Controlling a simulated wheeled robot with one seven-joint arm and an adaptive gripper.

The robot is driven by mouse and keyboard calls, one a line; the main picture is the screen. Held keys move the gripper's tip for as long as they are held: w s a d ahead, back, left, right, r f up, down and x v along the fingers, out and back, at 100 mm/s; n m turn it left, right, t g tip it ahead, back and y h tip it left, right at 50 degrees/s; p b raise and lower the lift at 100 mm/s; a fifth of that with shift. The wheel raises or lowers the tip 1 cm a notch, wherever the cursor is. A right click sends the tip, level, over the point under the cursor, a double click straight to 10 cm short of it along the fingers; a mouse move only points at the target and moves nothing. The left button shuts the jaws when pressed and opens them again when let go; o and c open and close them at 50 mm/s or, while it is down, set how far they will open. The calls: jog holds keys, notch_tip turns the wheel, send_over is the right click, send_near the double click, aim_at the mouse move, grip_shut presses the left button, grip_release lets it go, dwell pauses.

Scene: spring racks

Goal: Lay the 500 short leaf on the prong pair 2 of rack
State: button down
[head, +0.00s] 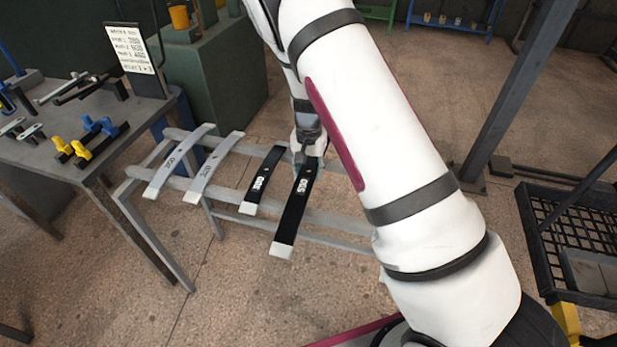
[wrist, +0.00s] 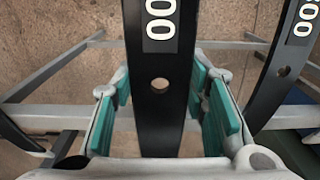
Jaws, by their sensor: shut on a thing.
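My gripper (head: 304,160) is shut on a black leaf (head: 292,213) with a pale end, near the leaf's far end. In the wrist view the same leaf (wrist: 160,62) runs between the teal pads of my gripper (wrist: 160,90); its label ends in 00, with the first digit cut off. The leaf crosses over the rack (head: 345,222); I cannot tell whether it touches the rails. A second black leaf (head: 264,182) lies on the rack to its left, and shows at right in the wrist view (wrist: 283,72). The prong pairs are not clearly visible.
Two grey leaves, one (head: 178,162) at the far left and one (head: 213,168) beside it, lie across the rack's left part. A steel table (head: 60,165) with clamps stands left, with a written sign (head: 131,48). My arm hides the rack's right part. A black mesh shelf (head: 575,240) stands right.

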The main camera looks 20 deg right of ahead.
jog(key=s+d, duration=0.1)
jog(key=s, duration=0.4)
jog(key=s+d+r, duration=0.1)
jog(key=s+d, duration=0.1)
jog(key=s, duration=0.3)
jog(key=s+d, duration=0.1)
jog(key=s, duration=0.4)
jog(key=shift+s+d+r, duration=0.15)
jog(key=shift+s+r, duration=0.05)
jog(key=shift+r, duration=0.15)
